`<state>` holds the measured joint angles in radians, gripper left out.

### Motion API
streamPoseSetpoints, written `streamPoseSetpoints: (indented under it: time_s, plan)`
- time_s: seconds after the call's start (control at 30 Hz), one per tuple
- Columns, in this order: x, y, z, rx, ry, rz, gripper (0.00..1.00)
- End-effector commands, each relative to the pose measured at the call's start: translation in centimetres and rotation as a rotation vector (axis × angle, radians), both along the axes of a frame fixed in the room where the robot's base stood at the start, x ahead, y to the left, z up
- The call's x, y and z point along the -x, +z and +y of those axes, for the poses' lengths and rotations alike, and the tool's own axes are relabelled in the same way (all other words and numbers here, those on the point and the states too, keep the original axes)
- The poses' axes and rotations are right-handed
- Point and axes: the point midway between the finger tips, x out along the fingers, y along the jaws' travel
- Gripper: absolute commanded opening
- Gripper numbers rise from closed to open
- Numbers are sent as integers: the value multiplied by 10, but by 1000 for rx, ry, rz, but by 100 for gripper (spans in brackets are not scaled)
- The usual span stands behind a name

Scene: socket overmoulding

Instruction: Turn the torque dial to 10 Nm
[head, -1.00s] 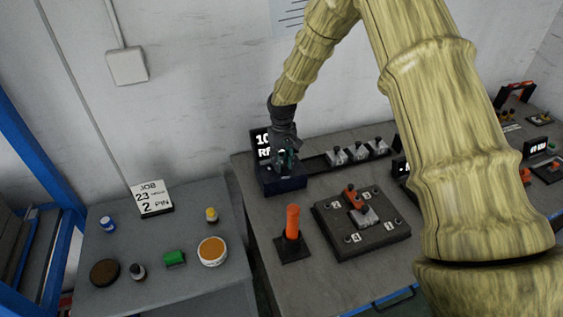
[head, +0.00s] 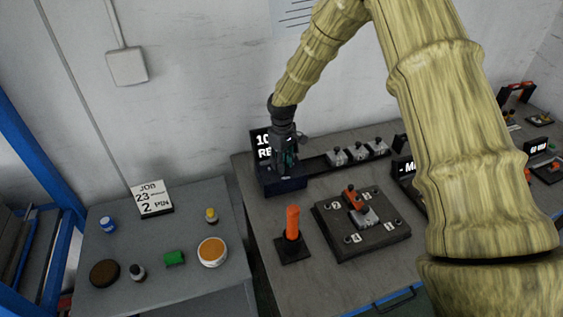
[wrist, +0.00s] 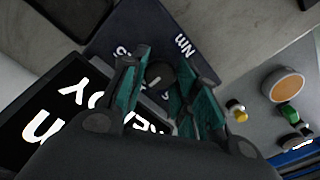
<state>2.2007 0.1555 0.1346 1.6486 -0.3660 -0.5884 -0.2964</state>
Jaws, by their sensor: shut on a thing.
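The torque dial (wrist: 160,76) is a dark round knob with a white pointer line, on top of a dark blue box (head: 283,186) at the back of the workbench. White "Nm" lettering and partly hidden scale numbers show around it in the wrist view. My gripper (head: 287,162) points down over the box. In the wrist view my gripper (wrist: 163,84) has its teal-lined fingers on either side of the dial, shut on it.
An orange-handled tool (head: 292,222) stands in front of the box. A dark fixture plate (head: 340,240) with a red clamp lies to its right. Grey parts (head: 357,153) sit in a rail right of the box. A side table (head: 180,285) holds a job card (head: 151,199) and small containers.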

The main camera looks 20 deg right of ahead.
Motion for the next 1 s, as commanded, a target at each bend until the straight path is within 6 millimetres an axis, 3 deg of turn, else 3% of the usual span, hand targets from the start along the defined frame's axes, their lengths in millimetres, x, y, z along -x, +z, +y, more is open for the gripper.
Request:
streamPoseSetpoints:
  time_s: [0.2, 0.23, 0.33, 0.77, 1.0]
  plan:
    - [2, -3, 0, 1, -1, 5, 6]
    - [2, -3, 0, 1, -1, 5, 34]
    - [2, -2, 0, 0, -1, 4, 52]
    - [0, 5, 0, 1, -1, 1, 53]
    - [0, 41, 0, 0, -1, -1, 53]
